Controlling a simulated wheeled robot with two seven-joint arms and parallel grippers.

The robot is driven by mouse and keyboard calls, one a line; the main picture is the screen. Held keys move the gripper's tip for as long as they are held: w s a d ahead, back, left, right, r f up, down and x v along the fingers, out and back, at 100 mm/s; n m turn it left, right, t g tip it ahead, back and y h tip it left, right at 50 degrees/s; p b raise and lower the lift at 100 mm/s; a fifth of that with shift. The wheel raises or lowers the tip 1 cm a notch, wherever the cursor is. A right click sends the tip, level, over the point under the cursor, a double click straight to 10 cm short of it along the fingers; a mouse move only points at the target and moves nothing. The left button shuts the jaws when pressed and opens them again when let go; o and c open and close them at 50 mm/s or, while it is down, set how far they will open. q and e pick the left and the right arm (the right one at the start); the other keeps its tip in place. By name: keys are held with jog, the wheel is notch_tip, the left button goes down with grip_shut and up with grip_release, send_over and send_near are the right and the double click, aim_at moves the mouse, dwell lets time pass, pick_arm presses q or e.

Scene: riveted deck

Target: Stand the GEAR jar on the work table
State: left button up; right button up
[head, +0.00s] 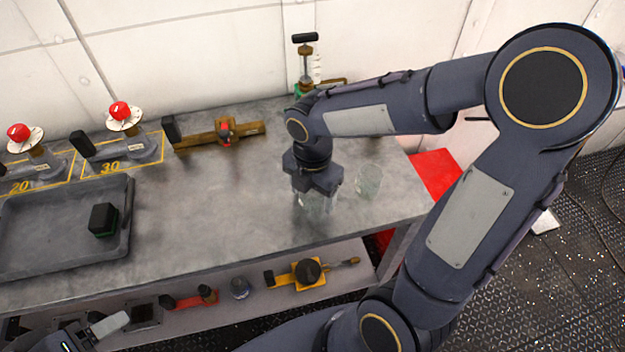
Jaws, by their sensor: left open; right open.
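A clear glass jar (316,203) stands on the grey work table (240,220), directly under my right gripper (315,196). The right gripper points down and is open, with its fingers at the jar's sides; whether they touch it I cannot tell. A second clear glass jar (369,180) stands just right of it, near the table's right end. No GEAR label is readable on either jar. My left gripper (98,330) is open and low at the bottom left, in front of the lower shelf, partly cut off by the frame.
A dark tray (125,225) holding a black-green block (103,220) is on the left. Red-knobbed devices (120,112) stand behind it, and a brass tool (222,134) lies near the wall. The lower shelf (340,285) holds a yellow tool (305,273). The table's middle is clear.

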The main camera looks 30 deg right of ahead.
notch_tip(320, 180, up, 11)
jog(key=p, duration=0.1)
jog(key=s+m+t+y, duration=0.2)
jog(key=s+m, duration=0.4)
jog(key=m, duration=0.6)
jog(key=s+f+m+t+y, duration=0.1)
jog(key=s+m+t, duration=0.2)
jog(key=m, duration=0.9)
jog(key=s, duration=0.3)
jog(key=shift+a+f+m+t+y, duration=0.3)
jog(key=shift+m+y, duration=0.1)
